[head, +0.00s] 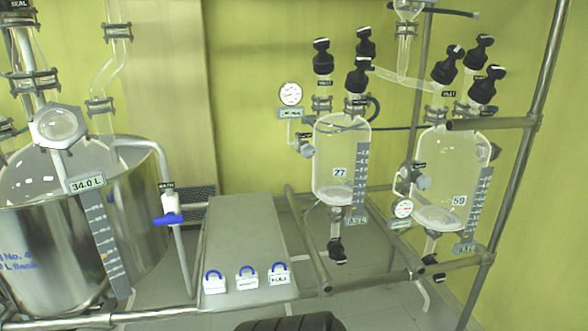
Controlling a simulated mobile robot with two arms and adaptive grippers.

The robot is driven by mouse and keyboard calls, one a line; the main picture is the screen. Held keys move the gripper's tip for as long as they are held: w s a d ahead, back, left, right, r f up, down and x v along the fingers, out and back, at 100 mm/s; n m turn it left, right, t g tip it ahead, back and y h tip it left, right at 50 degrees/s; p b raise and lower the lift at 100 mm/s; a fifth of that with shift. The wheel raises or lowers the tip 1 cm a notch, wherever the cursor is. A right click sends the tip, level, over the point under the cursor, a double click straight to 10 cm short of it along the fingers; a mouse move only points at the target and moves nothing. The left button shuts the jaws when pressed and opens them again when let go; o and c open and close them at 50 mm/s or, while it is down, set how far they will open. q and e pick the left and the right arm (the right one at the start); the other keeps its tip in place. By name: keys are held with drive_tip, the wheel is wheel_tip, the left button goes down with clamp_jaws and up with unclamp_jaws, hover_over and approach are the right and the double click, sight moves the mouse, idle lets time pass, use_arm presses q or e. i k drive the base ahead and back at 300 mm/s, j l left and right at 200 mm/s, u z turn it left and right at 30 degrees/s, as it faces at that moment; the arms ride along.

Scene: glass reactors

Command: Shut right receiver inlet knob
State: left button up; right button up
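The right receiver (447,178) is a clear glass vessel marked 59 at the right of the head view. Several black knobs stand above it: one at the front left (447,66), one at the back (478,50) and one at the right (486,86). A small label sits just below the front left knob, close to the glass tube from the middle. Its text is too small to read surely, so I cannot tell for certain which knob is the inlet, or whether it is open or shut. Neither of my grippers is in view.
The left receiver (335,160), marked 27, stands beside it with its own black knobs. Metal rails (492,123) frame the right receiver. A grey panel (240,235) with several blue-handled padlocks lies at centre. A steel reactor (140,225) fills the left.

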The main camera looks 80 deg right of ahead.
sight(452, 50)
drive_tip(key=z, duration=3.1)
